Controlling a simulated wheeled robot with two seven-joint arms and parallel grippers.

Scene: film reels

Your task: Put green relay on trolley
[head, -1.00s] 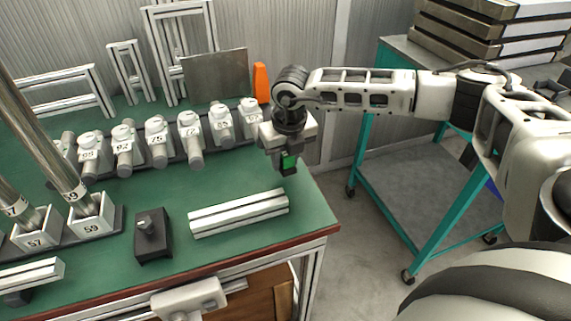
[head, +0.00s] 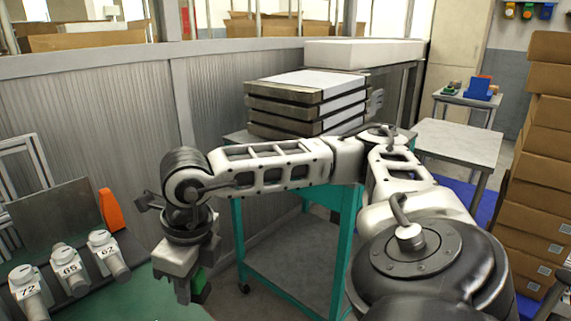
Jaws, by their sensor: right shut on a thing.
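My right gripper (head: 190,289) is shut on the green relay (head: 199,280), a small black and green block. It holds the relay above the right end of the green workbench (head: 140,303). The gripper's fingers partly hide the relay. The trolley (head: 297,282) has a teal frame and grey shelves and stands to the right of the workbench. My right arm passes in front of its upper part. My left gripper is not in view.
A stack of grey cases (head: 305,103) stands on the trolley's top at the back. An orange object (head: 111,210) and several numbered grey fittings (head: 68,268) are on the workbench. Cardboard boxes (head: 546,150) are piled at the right. A grey table (head: 459,142) stands behind.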

